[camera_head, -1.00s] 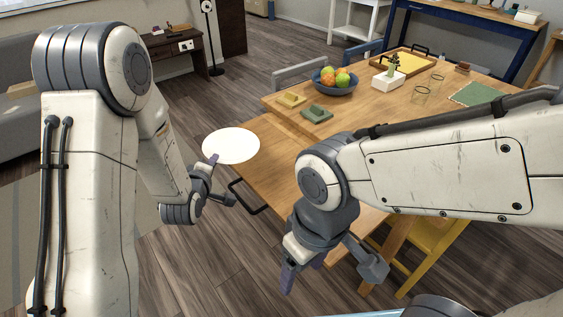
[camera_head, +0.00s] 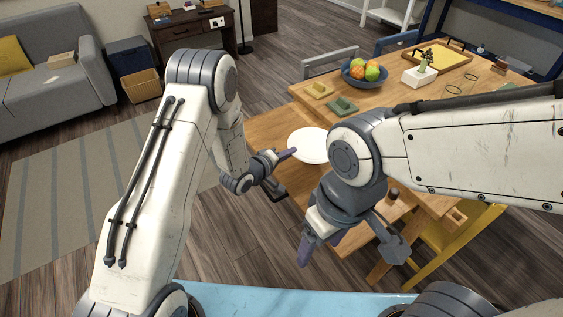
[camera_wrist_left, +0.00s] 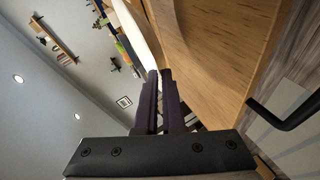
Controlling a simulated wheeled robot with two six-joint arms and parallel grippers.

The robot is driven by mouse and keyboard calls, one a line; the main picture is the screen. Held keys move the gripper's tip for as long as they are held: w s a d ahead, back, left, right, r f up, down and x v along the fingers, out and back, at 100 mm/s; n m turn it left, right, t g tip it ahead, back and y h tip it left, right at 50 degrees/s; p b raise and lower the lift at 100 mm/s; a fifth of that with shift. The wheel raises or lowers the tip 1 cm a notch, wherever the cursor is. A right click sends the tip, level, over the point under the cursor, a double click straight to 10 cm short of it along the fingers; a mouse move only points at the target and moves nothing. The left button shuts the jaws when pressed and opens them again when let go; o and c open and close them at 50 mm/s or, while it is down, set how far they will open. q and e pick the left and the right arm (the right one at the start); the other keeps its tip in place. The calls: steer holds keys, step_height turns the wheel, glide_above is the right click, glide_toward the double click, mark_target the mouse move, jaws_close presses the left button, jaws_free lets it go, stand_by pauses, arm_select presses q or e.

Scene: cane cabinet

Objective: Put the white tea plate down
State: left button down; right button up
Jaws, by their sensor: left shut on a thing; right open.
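The white tea plate (camera_head: 308,146) is a flat round disc over the left part of the wooden table (camera_head: 258,130). My left gripper (camera_head: 291,153) is shut on the plate's left rim. In the left wrist view the plate (camera_wrist_left: 142,36) is a thin pale strip, seen nearly edge-on, by the wooden surface (camera_wrist_left: 235,45). The gripper's dark fingers (camera_wrist_left: 160,78) are close together at its rim. I cannot tell whether the plate touches the wood. My right gripper (camera_head: 320,245) is open and empty, lower in the picture; my right arm hides the plate's right edge.
A white planter (camera_head: 419,77) and a wooden tray (camera_head: 441,60) stand farther right. A black handle (camera_wrist_left: 290,116) sticks out at the table's side.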

mark_target(279, 169)
arm_select(q)
steer(key=a+f, duration=0.1)
steer(key=a, duration=0.2)
steer(key=shift+w+f, duration=0.4)
steer(key=shift+f, duration=2)
steer(key=shift+f, duration=0.1)
steer(key=c, duration=1.3)
jaws_free()
